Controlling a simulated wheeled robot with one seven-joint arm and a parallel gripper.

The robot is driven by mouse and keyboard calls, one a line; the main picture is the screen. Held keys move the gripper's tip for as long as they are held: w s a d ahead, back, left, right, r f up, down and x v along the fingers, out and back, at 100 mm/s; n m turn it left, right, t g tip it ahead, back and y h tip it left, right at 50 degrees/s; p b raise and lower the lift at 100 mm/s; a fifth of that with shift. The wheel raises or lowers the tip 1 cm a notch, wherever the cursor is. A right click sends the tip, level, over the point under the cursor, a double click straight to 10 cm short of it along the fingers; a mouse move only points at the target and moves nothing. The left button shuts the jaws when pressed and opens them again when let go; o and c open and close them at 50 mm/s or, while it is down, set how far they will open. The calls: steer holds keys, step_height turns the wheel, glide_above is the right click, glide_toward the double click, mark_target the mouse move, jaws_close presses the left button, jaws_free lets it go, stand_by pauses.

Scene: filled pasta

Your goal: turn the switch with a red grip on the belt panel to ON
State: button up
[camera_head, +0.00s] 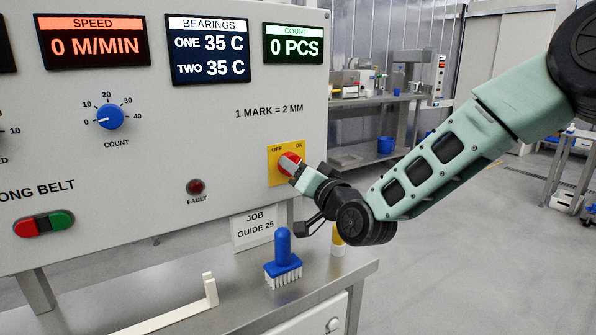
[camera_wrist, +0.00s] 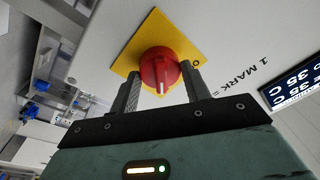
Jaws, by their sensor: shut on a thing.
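The switch's red grip (camera_head: 288,161) stands out from a yellow plate (camera_head: 273,173) near the right edge of the grey belt panel. The plate reads OFF at upper left and ON at upper right. My gripper (camera_head: 294,169) comes in from the right and is shut on the red grip. In the wrist view the two fingers lie on either side of the red grip (camera_wrist: 160,66), over the yellow plate (camera_wrist: 175,36). A white line on the grip points toward my gripper's body; I cannot tell which label it matches. One finger partly covers the plate's lettering.
A blue brush (camera_head: 283,257) and a yellow-and-white object (camera_head: 338,241) stand on the metal ledge below my wrist. The speed display (camera_head: 93,42) reads 0 M/MIN. Open floor lies to the right.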

steer(key=shift+f, duration=0.1)
steer(key=o, duration=1)
steer(key=shift+s, duration=0.1)
steer(key=b+v, duration=0.4)
steer(key=v, duration=1.3)
steer(key=shift+d, duration=0.15)
